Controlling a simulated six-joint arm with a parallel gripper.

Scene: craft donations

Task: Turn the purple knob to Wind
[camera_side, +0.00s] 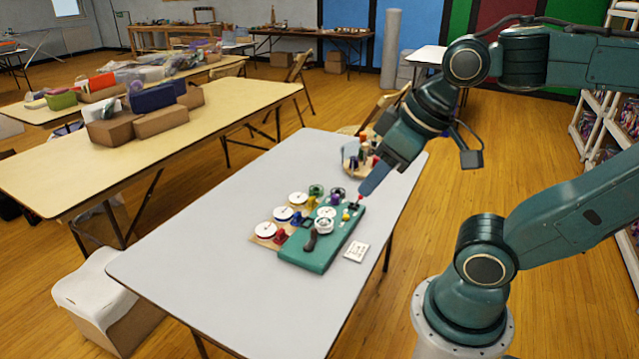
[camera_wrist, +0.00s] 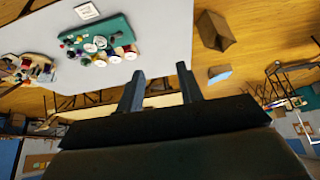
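A teal machine (camera_side: 318,258) lies on the grey table, with white dials, a black handle and small coloured parts on it. A small purple knob (camera_side: 335,199) shows near its far edge in the side view. Its pointer and any Wind label are too small to read. My gripper (camera_side: 366,190) is above the machine's far right end, apart from the knob. In the wrist view, its two fingers (camera_wrist: 161,73) are spread with nothing between them.
Several coloured spools or knobs with white discs (camera_side: 283,214) line the machine's left side. A white card (camera_side: 357,250) lies to its right. A round stand with bottles or tools (camera_side: 360,155) is behind. The near left of the grey table (camera_side: 200,270) is clear.

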